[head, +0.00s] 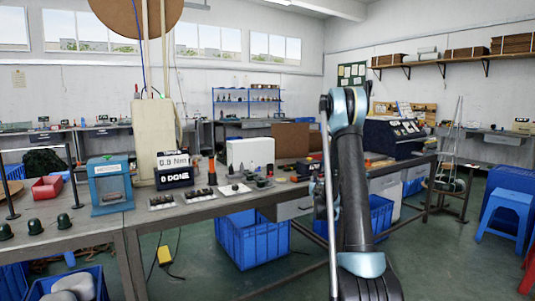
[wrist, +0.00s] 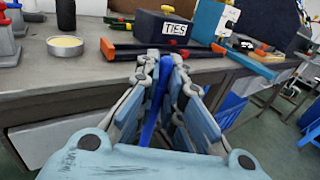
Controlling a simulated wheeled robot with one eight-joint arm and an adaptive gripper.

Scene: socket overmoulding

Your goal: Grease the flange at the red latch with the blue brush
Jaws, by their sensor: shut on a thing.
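My gripper (wrist: 165,58) shows in the wrist view, its two fingers closed on a blue brush (wrist: 151,122). The brush's blue shaft runs lengthwise between the fingers; I cannot make out its bristles. The gripper is in front of the workbench edge. A shallow round tin with a pale yellow content (wrist: 65,45), perhaps grease, stands on the bench at the upper left. I cannot pick out the flange or its red latch for certain. In the head view my arm hides part of the bench, and the gripper and brush do not show.
A dark box marked TIES (wrist: 172,28) stands on the bench beyond the gripper, with dark and orange-handled tools (wrist: 130,48) before it. Grey pieces with red tops (wrist: 8,40) stand at far left. In the head view, blue crates (head: 250,240) sit below the bench.

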